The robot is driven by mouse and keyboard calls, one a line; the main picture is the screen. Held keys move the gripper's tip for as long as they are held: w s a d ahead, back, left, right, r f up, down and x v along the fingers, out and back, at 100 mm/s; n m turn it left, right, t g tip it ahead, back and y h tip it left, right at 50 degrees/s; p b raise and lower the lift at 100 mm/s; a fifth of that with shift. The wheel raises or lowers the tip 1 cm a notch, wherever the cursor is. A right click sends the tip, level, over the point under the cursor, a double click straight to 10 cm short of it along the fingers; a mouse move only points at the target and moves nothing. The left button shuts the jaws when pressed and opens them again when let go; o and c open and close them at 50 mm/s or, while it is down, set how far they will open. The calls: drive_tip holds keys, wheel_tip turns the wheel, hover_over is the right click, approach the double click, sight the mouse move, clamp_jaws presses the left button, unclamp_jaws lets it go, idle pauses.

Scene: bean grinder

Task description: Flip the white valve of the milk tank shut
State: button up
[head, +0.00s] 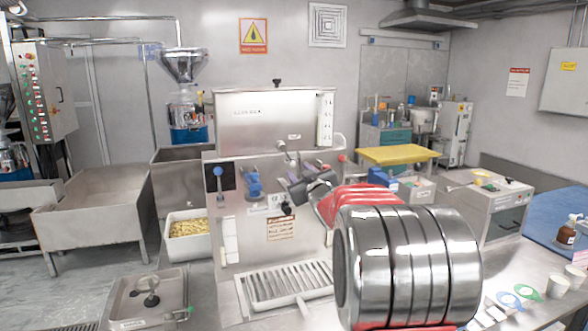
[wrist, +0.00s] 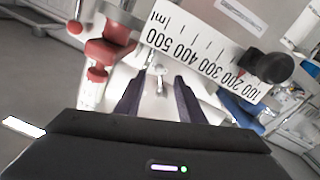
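The milk tank is most likely the steel box (head: 265,118) on top of the central machine in the head view, with a white millilitre scale on its right side. The scale (wrist: 208,50) is large and upside down in the wrist view. A small whitish lever-like part (wrist: 160,78), probably the valve, shows just beyond and between my fingertips. I cannot tell its exact setting. My gripper (wrist: 158,92) has its two dark fingers apart, with nothing clearly held. In the head view my gripper (head: 302,188) is in front of the machine, below the tank, and hides part of it.
Red fittings (wrist: 108,48) are close left of my fingers in the wrist view; a black knob (wrist: 268,67) is to the right. Blue-handled controls (head: 253,182) are on the machine front, above a slotted drip tray (head: 285,285). A bean bin (head: 188,232) stands left.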

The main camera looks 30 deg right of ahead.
sight(294, 165)
drive_tip(key=shift+x, duration=2.8)
drive_tip(key=shift+c, duration=0.6)
clamp_jaws()
